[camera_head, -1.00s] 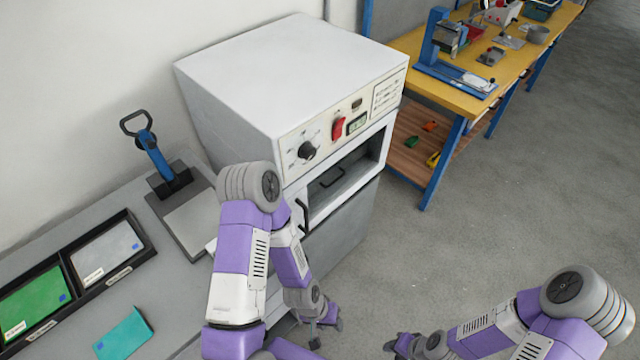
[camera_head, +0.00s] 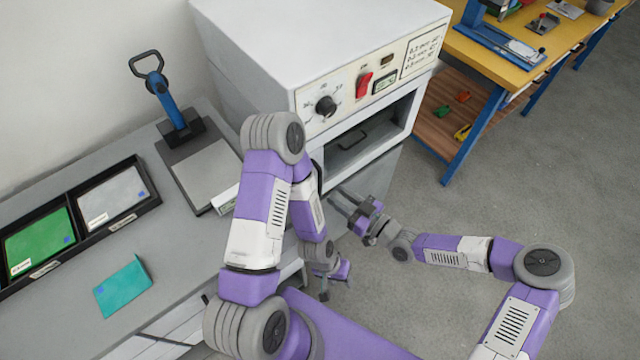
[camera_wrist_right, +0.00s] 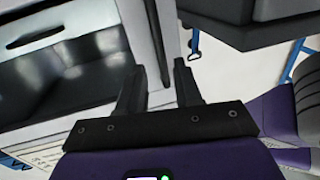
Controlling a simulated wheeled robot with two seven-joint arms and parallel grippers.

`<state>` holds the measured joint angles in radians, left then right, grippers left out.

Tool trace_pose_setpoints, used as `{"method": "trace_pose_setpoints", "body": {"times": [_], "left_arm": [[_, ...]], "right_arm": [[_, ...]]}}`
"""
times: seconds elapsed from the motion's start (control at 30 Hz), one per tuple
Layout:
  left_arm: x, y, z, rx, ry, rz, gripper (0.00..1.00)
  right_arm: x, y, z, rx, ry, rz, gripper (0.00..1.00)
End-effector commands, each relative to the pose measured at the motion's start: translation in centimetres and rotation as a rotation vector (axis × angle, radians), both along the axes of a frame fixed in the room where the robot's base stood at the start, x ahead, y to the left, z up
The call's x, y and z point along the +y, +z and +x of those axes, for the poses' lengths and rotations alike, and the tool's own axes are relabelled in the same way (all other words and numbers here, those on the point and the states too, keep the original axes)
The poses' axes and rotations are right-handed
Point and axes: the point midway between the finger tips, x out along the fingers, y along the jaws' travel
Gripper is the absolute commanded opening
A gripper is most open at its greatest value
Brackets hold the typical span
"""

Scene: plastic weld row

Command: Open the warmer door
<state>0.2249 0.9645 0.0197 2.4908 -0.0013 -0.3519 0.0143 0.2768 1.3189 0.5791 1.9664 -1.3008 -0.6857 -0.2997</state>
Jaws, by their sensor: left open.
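The warmer (camera_head: 325,40) is a white cabinet with a dial and a red switch above a framed door (camera_head: 335,180) with a dark window. The door looks shut. Its black upright handle (camera_wrist_right: 157,42) shows in the right wrist view, but my left arm mostly hides that edge in the head view. My right gripper (camera_head: 343,206) is just in front of the lower door; in the wrist view its spread fingers (camera_wrist_right: 159,88) point towards the handle, which appears beyond them with nothing gripped. My left gripper (camera_head: 336,284) is open and empty, low by the counter edge.
A grey counter (camera_head: 190,255) at left holds a blue-handled press (camera_head: 172,110), a tray (camera_head: 75,222) with green and grey sheets, and a teal piece (camera_head: 123,287). A yellow bench (camera_head: 480,50) stands right. Floor (camera_head: 560,170) at right is clear.

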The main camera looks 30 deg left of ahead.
Motion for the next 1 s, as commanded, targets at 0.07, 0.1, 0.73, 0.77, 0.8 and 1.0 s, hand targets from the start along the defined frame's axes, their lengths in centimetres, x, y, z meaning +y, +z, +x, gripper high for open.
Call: {"method": "trace_pose_setpoints", "body": {"times": [0.07,0.1,0.73,0.77,0.8,1.0], "left_arm": [[0.0,-0.2,0.0,0.0,0.0,0.0,0.43],[0.0,-0.2,0.0,0.0,0.0,0.0,0.43],[0.0,-1.1,0.0,0.0,0.0,0.0,0.43],[0.0,-1.1,0.0,0.0,0.0,0.0,0.43],[0.0,-1.1,0.0,0.0,0.0,0.0,0.43],[0.0,-1.1,0.0,0.0,0.0,0.0,0.43]], "right_arm": [[0.8,0.2,0.1,-0.016,0.006,0.01,0.34],[1.3,0.3,0.2,-0.018,0.007,0.011,0.34],[7.4,0.3,1.4,-0.013,0.003,0.007,0.34],[7.4,0.3,1.4,-0.013,0.003,0.007,0.34],[7.4,0.3,1.4,-0.013,0.003,0.007,0.34],[7.4,0.2,1.4,-0.013,0.003,0.007,0.14]]}}
